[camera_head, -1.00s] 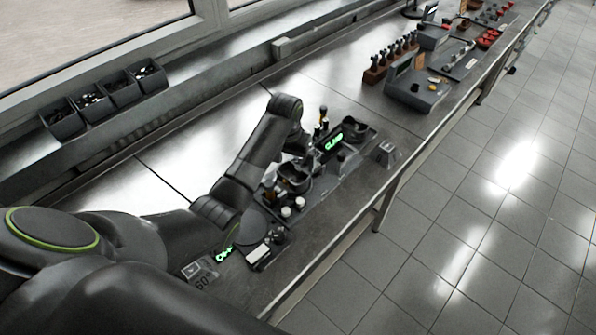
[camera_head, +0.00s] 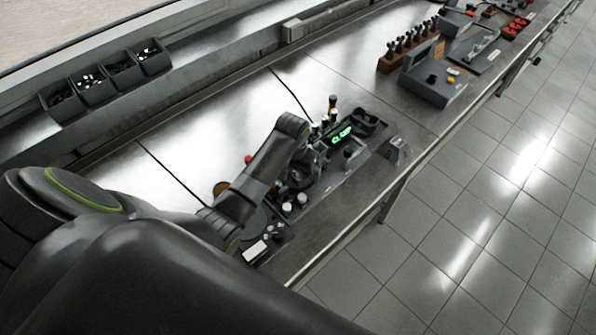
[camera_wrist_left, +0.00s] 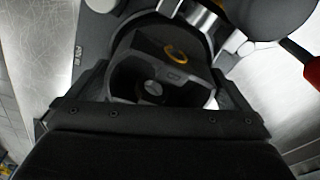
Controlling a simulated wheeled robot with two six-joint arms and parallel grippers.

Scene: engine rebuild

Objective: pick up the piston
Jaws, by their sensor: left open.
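My left gripper (camera_head: 302,172) is low over a dark bench station, and its fingers are largely hidden by my arm in the head view. In the left wrist view, my left gripper (camera_wrist_left: 160,85) is open, its dark jaws on either side of a dark hollow part with a round boss inside. A yellow curved mark (camera_wrist_left: 176,52) shows just beyond it. I cannot tell for sure whether that part is the piston, nor whether the jaws touch it. Bright metal cylinders (camera_wrist_left: 205,20) stand close beyond. My right gripper is not in view.
The station has a lit green display (camera_head: 341,134), small white-topped pegs (camera_head: 287,207) and upright tools (camera_head: 332,104). Dark bins (camera_head: 105,77) line the window side. A wooden tool rack (camera_head: 390,63) stands farther along. The steel bench (camera_head: 215,125) has bare room behind the station.

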